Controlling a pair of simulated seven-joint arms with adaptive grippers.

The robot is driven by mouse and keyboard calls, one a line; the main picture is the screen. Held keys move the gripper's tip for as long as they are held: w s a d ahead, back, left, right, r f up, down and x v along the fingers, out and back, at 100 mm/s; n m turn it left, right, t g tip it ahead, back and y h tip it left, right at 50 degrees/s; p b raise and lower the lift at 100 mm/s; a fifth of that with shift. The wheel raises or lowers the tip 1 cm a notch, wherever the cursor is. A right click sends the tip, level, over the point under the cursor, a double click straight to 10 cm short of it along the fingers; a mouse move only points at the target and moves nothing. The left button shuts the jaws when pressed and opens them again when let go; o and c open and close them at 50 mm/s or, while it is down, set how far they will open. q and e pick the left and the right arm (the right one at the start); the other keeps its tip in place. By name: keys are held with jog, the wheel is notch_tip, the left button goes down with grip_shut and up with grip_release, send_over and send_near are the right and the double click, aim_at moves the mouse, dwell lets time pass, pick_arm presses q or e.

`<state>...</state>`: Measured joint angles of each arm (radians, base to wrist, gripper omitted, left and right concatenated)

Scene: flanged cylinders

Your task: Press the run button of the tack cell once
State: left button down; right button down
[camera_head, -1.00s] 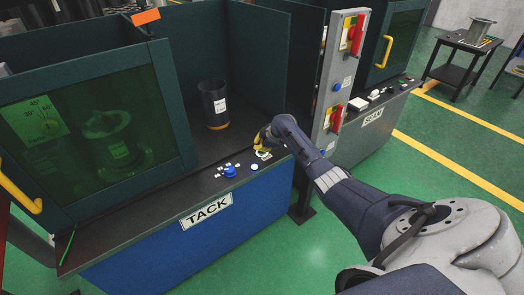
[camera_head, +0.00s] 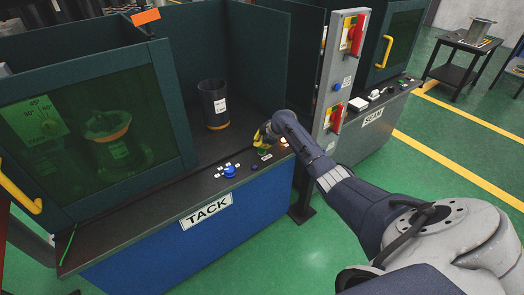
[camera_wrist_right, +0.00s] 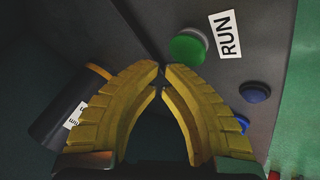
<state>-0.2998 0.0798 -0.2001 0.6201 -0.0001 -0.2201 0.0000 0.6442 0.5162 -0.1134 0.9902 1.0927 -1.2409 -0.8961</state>
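The tack cell (camera_head: 150,225) stands at left and centre in the head view, with a sloping front panel. Its green run button (camera_wrist_right: 188,46) and the RUN label (camera_wrist_right: 225,34) show clearly in the wrist view. My right gripper (camera_wrist_right: 162,70) is shut and empty, its yellow fingertips just short of the green button and apart from it. In the head view the right gripper (camera_head: 260,138) hangs above the panel's right part. Behind the green window a flanged cylinder (camera_head: 108,145) shows an orange band near its top. My left gripper is not in view.
A blue button (camera_head: 230,171) sits on the panel, left of the right gripper. A dark labelled cylinder (camera_head: 214,103) stands in the open bay behind. A grey post (camera_head: 338,85) with red handles stands close to my right arm. The seam cell (camera_head: 375,120) is beyond.

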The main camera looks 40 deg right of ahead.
jog(key=shift+r, duration=2.5)
